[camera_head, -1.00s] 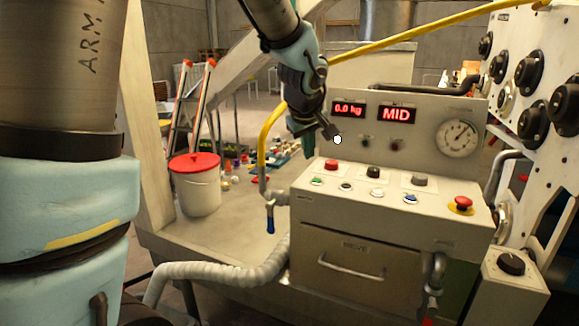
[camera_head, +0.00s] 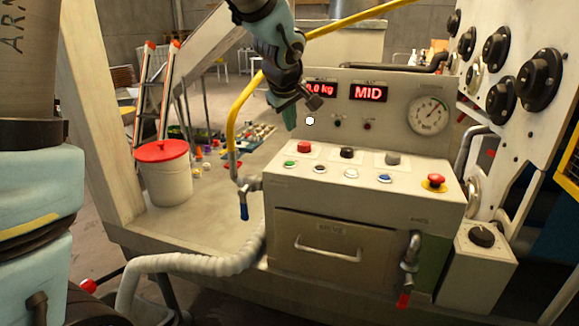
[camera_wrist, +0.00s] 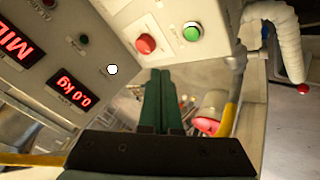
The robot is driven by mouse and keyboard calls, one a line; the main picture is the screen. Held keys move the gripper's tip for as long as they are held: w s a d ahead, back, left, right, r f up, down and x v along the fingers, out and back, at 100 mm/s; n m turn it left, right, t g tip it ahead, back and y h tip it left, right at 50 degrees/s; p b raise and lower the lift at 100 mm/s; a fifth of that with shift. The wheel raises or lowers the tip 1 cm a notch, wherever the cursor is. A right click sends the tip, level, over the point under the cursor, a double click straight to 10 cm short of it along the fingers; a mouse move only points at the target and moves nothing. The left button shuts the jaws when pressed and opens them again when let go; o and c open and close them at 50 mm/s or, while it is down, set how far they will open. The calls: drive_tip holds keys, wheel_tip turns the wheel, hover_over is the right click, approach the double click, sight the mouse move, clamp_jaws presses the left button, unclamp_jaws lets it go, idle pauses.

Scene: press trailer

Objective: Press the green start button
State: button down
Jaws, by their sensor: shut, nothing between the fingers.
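The green start button (camera_head: 290,164) is the small round button at the left of the console's front row. In the wrist view the green button (camera_wrist: 192,32) shows in a pale ring at the upper right, beside a red button (camera_wrist: 145,44). My gripper (camera_head: 290,128) points down in front of the upright display panel, above and behind the green button, apart from it. In the wrist view my gripper (camera_wrist: 160,73) has its dark green fingers together, empty, with the tips below the two buttons in the picture.
The console (camera_head: 350,205) also carries black, grey, white and blue buttons and a red emergency stop (camera_head: 436,181). The display panel (camera_head: 395,110) stands behind, with a white knob (camera_head: 310,121). A yellow pipe (camera_head: 240,105) runs left of my gripper. A white bucket (camera_head: 163,178) stands left.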

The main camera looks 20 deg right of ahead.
drive_tip(key=b, duration=0.5)
hover_over(290, 164)
wheel_tip(290, 164, down, 6)
drive_tip(key=shift+d+f, duration=0.1)
drive_tip(key=shift+f, duration=0.05)
drive_tip(key=shift+f+b, duration=0.35)
drive_tip(key=shift+f, duration=0.1)
drive_tip(key=shift+f, duration=0.15)
idle(1.2)
drive_tip(key=shift+f+b, duration=0.3)
drive_tip(key=shift+b, duration=0.45)
drive_tip(key=shift+f+b, duration=0.3)
drive_tip(key=shift+b, duration=0.25)
idle(0.3)
drive_tip(key=shift+r, duration=0.1)
idle(0.3)
drive_tip(key=shift+r+p, duration=0.35)
drive_tip(key=shift+r, duration=0.35)
